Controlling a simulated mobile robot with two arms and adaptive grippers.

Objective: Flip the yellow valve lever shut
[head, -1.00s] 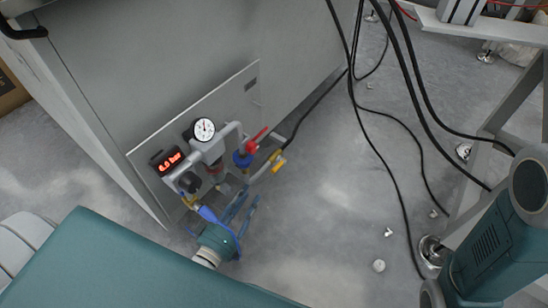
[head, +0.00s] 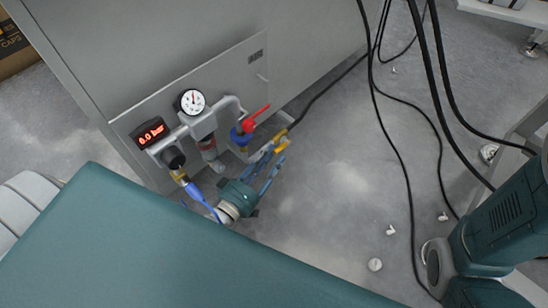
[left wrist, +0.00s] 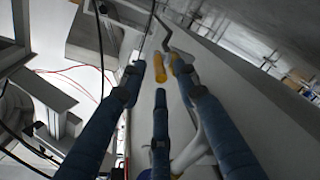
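The yellow valve lever (head: 282,145) is at the right end of the grey pipework, low on the cabinet's side. My left gripper (head: 271,160) has blue fingers pointing up toward it, with their tips close to the lever. In the left wrist view the yellow lever (left wrist: 160,68) shows ahead between the spread fingertips of my left gripper (left wrist: 160,78). The gripper is open and does not grasp the lever. Whether any finger touches it, I cannot tell. My right gripper is out of view.
A red-handled valve (head: 252,121), a dial gauge (head: 192,101) and a red-lit display reading 6.0 bar (head: 150,133) sit around the pipework. A blue hose (head: 198,194) hangs at lower left. Black cables (head: 393,145) run to the right over the open floor.

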